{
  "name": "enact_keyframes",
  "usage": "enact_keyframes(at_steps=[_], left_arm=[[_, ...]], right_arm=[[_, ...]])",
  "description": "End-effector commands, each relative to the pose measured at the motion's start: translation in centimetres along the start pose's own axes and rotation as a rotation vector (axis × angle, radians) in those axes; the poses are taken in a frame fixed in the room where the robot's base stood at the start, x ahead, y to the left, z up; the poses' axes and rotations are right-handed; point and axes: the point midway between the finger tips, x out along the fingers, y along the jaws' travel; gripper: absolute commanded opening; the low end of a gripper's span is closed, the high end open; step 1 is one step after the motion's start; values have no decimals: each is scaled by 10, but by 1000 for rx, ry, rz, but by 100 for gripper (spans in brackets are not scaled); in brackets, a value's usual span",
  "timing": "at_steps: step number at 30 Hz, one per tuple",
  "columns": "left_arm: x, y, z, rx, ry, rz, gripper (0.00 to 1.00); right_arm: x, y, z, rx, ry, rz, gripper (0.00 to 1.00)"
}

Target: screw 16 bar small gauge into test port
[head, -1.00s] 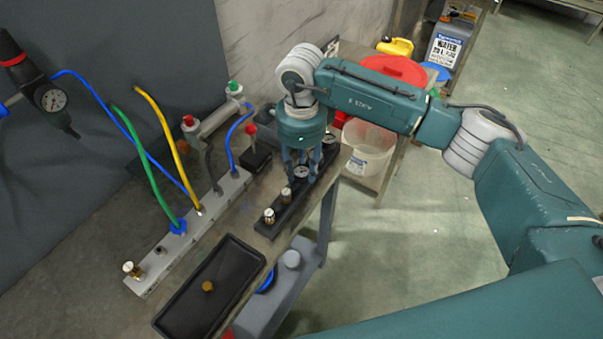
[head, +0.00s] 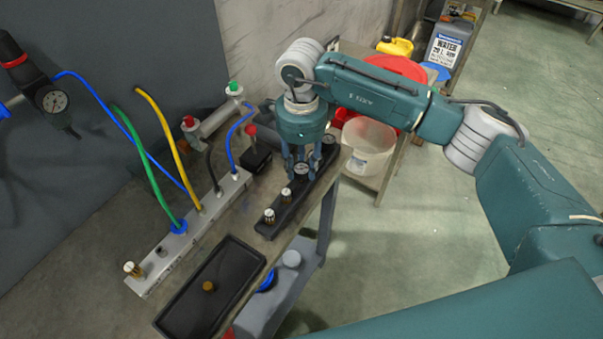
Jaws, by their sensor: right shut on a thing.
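My right gripper (head: 302,168) points down over the black gauge rack (head: 291,210) near the table's right edge. It is shut on a small gauge with a pale dial (head: 301,169), which is still at the rack; whether it is clear of its slot I cannot tell. Two small brass-and-white gauges stand in the rack nearer the front, and another dark gauge (head: 328,141) is behind the gripper. The grey manifold block (head: 205,213) lies to the left, with hoses, a brass fitting (head: 133,269) at its near end and a dark port (head: 161,250). My left gripper is not in view.
A black tray (head: 240,250) holding a brass piece (head: 208,286) lies in front of the rack. Green, yellow and blue hoses rise from the block. A valve pipe (head: 214,121) and a black box with a red knob (head: 251,131) stand behind.

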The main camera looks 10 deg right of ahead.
Motion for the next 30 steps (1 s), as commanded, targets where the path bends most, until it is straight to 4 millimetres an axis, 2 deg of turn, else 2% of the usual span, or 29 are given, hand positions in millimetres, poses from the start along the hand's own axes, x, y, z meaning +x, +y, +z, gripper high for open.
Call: enact_keyframes(at_steps=[15,26,30], left_arm=[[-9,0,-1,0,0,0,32],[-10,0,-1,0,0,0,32],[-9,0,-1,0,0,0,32]], right_arm=[[-27,0,0,0,0,-1,2],[-29,0,0,-1,0,-1,2],[-33,3,-5,-66,-3,-4,2]])
